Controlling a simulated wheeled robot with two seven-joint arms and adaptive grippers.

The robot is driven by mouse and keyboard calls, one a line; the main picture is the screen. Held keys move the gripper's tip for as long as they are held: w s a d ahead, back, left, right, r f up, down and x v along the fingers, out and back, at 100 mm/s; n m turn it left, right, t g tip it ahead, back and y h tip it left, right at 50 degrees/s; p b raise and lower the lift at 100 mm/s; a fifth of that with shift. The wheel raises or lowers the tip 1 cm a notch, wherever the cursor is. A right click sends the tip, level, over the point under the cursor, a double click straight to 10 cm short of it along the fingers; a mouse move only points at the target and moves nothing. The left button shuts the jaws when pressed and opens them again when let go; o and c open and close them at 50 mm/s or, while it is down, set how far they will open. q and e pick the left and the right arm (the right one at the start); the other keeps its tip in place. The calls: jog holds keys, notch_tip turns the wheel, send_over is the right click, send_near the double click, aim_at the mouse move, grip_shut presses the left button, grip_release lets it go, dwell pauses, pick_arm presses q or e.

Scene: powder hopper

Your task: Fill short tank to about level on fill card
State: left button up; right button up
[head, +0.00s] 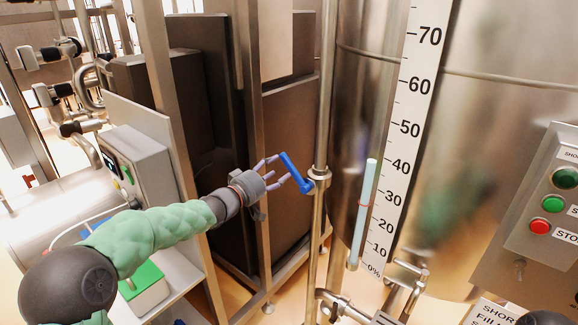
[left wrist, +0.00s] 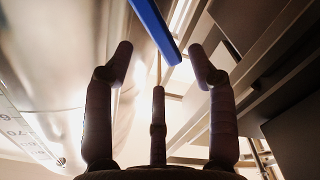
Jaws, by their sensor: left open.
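The short tank (head: 468,150) is a shiny steel vessel with a percent scale (head: 409,130) on its wall. A pale blue sight tube (head: 363,215) stands beside the scale, with a small red mark near 30; I cannot tell the exact powder level. A blue valve handle (head: 296,172) slants on a vertical steel pipe left of the tank. My left gripper (head: 279,175) is open beside this handle. In the left wrist view the handle (left wrist: 155,32) lies just beyond the spread fingers (left wrist: 160,65). The fill card (head: 490,314) is cut off at the bottom edge. My right gripper is not in view.
A control panel (head: 540,205) with a green lamp, a green button and a red button is at the right. A dark cabinet and steel posts (head: 262,140) stand close behind my left gripper. A grey box (head: 138,165) is at the left.

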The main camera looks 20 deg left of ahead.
aim_at(287, 164)
pick_arm(q)
jog(key=b+x, duration=0.1)
jog(key=x, duration=0.5)
jog(key=shift+w+d, duration=0.1)
jog(key=shift+w, duration=0.3)
grip_shut()
